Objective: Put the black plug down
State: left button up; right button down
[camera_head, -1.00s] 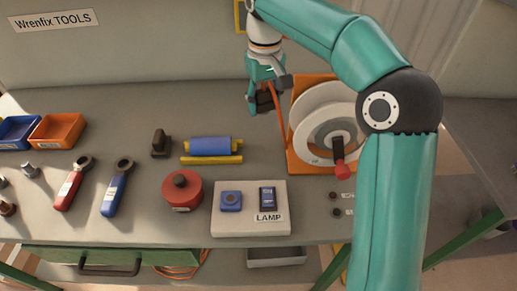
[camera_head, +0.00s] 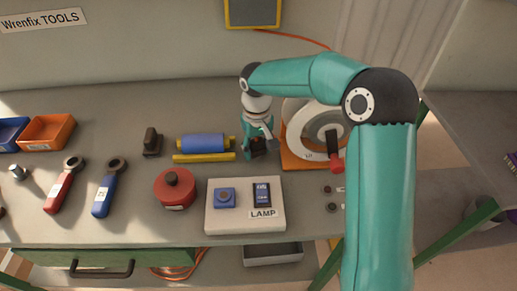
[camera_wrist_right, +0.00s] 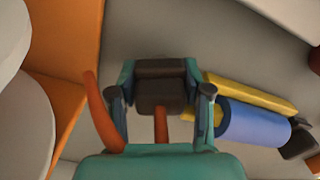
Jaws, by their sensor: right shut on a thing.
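The black plug (camera_head: 258,146) is between the jaws of my right gripper (camera_head: 259,149), low over the grey bench just left of the cable reel's orange board (camera_head: 294,160). In the right wrist view the black plug (camera_wrist_right: 160,88) sits between both fingers of the right gripper (camera_wrist_right: 162,95), with an orange cord (camera_wrist_right: 103,120) curving past at the left. I cannot tell whether the plug touches the bench. My left gripper does not show.
A blue roller on a yellow stand (camera_head: 204,145) is close left of the gripper. The white lamp switch box (camera_head: 245,221) and red round piece (camera_head: 174,189) are nearer the front. The white reel (camera_head: 312,117) is close right. Bare bench lies behind the roller.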

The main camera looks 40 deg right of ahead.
aim_at(257, 141)
jog(key=shift+f, duration=0.35)
jog(key=shift+f+b, duration=0.45)
jog(key=shift+f, duration=0.1)
jog(key=shift+f, duration=0.1)
jog(key=c, duration=0.5)
grip_release()
notch_tip(257, 141, up, 13)
jog(key=shift+r+p, duration=0.15)
jog(key=shift+p, duration=0.5)
